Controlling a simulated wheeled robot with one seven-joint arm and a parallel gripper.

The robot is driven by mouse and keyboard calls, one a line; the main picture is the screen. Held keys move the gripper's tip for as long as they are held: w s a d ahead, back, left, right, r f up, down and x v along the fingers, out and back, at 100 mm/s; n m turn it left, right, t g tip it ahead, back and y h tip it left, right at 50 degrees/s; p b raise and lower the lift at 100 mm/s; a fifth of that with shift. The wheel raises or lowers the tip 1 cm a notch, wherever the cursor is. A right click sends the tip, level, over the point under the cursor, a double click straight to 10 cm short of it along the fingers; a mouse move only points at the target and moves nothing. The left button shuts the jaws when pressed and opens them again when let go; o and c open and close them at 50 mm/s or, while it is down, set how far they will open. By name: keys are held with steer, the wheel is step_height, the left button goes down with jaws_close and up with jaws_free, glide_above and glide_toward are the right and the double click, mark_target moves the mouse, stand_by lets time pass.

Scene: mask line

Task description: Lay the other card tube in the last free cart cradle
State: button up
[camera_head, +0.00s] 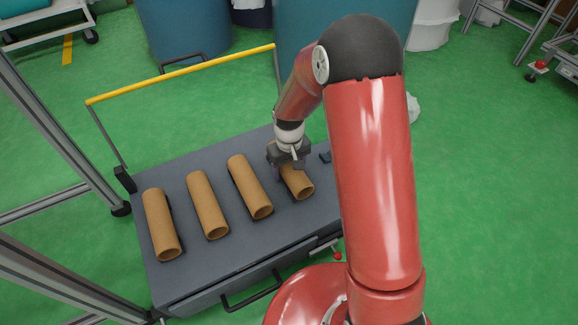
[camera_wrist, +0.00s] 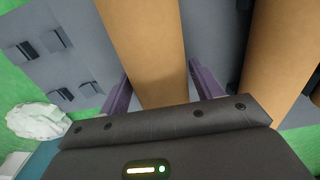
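Several brown card tubes lie side by side on the grey cart top (camera_head: 225,165): the leftmost tube (camera_head: 161,225), a second tube (camera_head: 207,205) and a third tube (camera_head: 250,187). My gripper (camera_head: 290,163) is over the fourth tube (camera_head: 300,187), at the right of the row and partly hidden under it. In the wrist view, my gripper's purple fingers (camera_wrist: 158,85) straddle this tube (camera_wrist: 145,45), close along both sides. I cannot tell whether they press on it. Dark cradle blocks (camera_wrist: 55,40) with no tube between them stand on the cart beside it.
A yellow handle bar (camera_head: 180,75) runs along the cart's far side. A metal frame (camera_head: 60,140) stands close at the left. Blue bins (camera_head: 185,25) stand behind the cart. My red arm hides the cart's right end. Green floor is open at the right.

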steer(key=shift+o, duration=1.1)
step_height(320, 180, up, 8)
steer(key=shift+f+p, duration=0.1)
steer(key=shift+p, duration=0.85)
